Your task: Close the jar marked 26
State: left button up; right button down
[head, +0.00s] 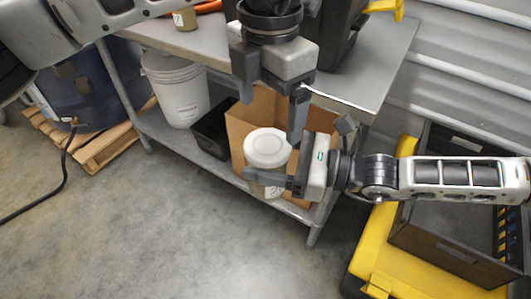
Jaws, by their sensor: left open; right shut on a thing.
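A jar (272,190) with a wide white lid (268,146) is near the middle of the head view. My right gripper (262,178) comes in from the right and is shut on the jar's body below the lid; one finger crosses its front and the other is mostly hidden. The lid sits on top of the jar; I cannot tell how tightly. A pale label shows low on the jar, but no number is readable. My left gripper (271,102) is open and empty, pointing down above the lid, one finger either side.
A metal table (385,60) with a lower shelf (165,128) stands behind. A small brown jar (185,20) is on its top. A white bucket (177,90), black bin (210,135) and cardboard box (243,118) are on the shelf. A yellow-black case (420,275) is at right. Floor is clear in front.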

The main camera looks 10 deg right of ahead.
aim_at(268, 143)
pick_arm(q)
jog(key=shift+r+m, duration=0.4)
jog(key=shift+r, duration=0.3)
jog(key=shift+f, duration=4.05)
jog(key=shift+c, duration=0.4)
jog(key=c, duration=0.9)
jog(key=m, duration=1.1)
jog(key=o, duration=1.1)
